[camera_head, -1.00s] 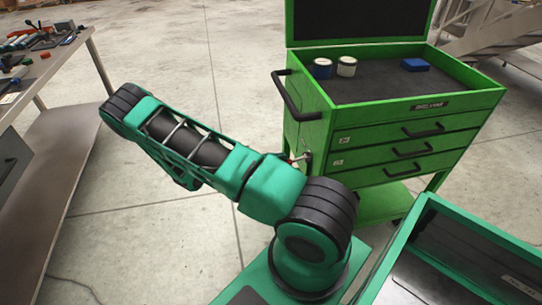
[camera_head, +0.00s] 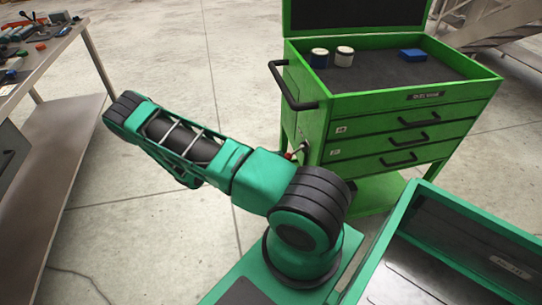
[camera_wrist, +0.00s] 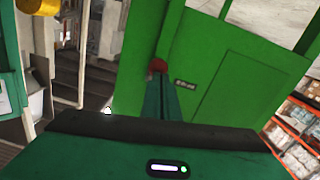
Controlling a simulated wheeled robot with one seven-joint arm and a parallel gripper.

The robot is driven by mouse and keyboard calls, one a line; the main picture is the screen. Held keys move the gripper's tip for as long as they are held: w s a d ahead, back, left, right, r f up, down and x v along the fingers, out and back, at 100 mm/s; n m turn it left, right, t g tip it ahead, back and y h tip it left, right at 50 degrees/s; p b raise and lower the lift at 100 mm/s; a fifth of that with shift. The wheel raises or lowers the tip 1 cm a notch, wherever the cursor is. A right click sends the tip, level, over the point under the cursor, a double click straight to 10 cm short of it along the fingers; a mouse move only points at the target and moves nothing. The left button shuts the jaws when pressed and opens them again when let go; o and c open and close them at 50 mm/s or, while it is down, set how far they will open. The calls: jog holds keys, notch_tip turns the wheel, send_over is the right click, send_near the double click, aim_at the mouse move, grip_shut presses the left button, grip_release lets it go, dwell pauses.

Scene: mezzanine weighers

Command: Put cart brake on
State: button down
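The green cart (camera_head: 395,105) stands ahead of me, with a black side handle (camera_head: 285,88) and drawers. A small metal lever with a red knob (camera_head: 289,156) sticks out from its left side, low beside my arm. In the wrist view the red knob (camera_wrist: 157,66) is at the tips of my gripper (camera_wrist: 166,84), in front of the green cart panel (camera_wrist: 225,75). A small dark label (camera_wrist: 185,84) is on the panel beside it. The fingers look closed together; I cannot tell whether they touch the knob. The head view hides my gripper behind the arm.
Two round containers (camera_head: 344,56) and a blue block (camera_head: 413,55) lie on the cart top. A workbench (camera_head: 45,65) with tools is at the left. Metal stairs (camera_head: 495,30) are at the back right. Open concrete floor (camera_head: 150,235) lies between bench and cart.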

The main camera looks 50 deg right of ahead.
jog(key=shift+s+d+f, duration=0.15)
jog(key=shift+s, duration=0.15)
jog(key=w+v, duration=0.1)
jog(key=v, duration=1.1)
jog(key=shift+d+f, duration=0.2)
jog(key=shift+f, duration=0.1)
